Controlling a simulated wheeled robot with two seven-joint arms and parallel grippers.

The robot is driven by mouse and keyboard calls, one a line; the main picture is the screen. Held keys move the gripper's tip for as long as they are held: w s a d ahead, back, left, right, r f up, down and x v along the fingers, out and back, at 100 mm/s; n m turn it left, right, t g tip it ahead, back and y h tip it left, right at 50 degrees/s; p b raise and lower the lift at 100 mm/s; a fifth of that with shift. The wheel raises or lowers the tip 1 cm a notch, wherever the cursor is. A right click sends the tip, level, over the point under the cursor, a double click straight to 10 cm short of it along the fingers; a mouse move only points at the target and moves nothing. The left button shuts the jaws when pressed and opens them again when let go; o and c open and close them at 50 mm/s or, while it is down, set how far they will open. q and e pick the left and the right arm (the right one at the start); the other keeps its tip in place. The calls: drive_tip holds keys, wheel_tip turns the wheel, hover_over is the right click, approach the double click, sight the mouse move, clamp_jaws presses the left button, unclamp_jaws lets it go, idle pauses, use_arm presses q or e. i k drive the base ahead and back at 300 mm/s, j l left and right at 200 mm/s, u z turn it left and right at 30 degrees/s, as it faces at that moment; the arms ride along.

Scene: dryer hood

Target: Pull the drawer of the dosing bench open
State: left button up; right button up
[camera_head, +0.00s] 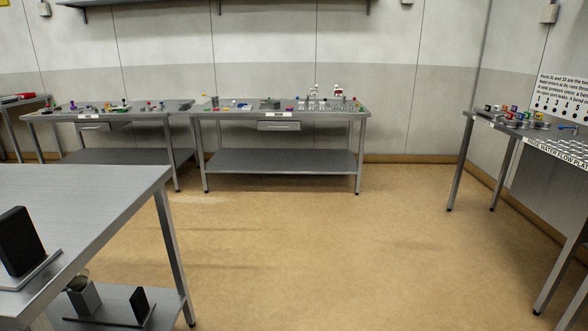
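Two steel benches with drawers stand along the far wall, and their labels are too small to read, so I cannot tell which is the dosing bench. The middle bench (282,163) has a drawer (279,126) under its top, which looks shut. The left bench (122,157) has a similar drawer (94,127) under its top, which also looks shut. Both are well away from me across the floor. Neither of my grippers is in view.
A near steel table (75,195) fills the lower left, with a black block (18,242) on it and items on its lower shelf. Another bench (510,125) stands along the right wall, with a sign behind it. The tan floor (330,245) between is clear.

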sight(263, 124)
drive_tip(key=i, duration=3.35)
